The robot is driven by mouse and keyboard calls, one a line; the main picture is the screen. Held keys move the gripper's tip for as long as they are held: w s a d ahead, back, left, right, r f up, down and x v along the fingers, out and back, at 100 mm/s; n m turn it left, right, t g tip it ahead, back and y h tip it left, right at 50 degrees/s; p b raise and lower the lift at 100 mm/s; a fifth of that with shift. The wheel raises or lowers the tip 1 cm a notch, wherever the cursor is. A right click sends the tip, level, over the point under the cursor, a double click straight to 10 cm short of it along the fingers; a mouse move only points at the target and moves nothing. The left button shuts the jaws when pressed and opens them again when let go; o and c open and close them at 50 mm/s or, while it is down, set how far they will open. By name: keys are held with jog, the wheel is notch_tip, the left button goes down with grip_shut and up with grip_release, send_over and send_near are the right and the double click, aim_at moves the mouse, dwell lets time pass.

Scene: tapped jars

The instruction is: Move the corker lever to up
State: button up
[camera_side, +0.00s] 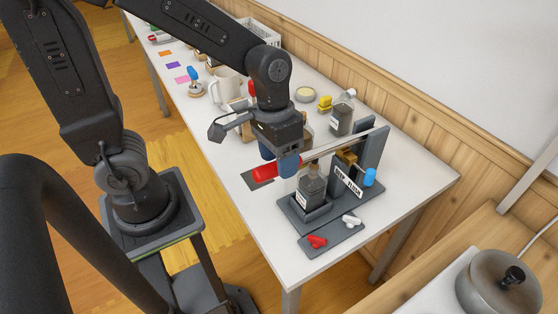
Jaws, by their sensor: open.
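The corker (372,150) is a dark stand with an upright post and a base on the table's near end. Its lever is a pale bar (345,142) running from the post towards the left, with a red handle (264,174) at its free end. My gripper (277,160) is open, its blue fingertips pointing down at the red handle. One fingertip partly hides where handle and bar meet. I cannot tell whether the fingers touch the handle. A dark bottle (312,186) with a pale label stands on the corker's base.
A small dark tray (333,240) with a red tap (317,241) and a white tap (351,221) lies in front. A blue knob (370,177) is at the corker's right. Behind stand another bottle (342,113), a yellow object (325,104) and a white mug (225,87).

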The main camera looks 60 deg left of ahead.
jog(key=shift+d+f, duration=0.1)
jog(key=shift+f, duration=0.5)
grip_shut()
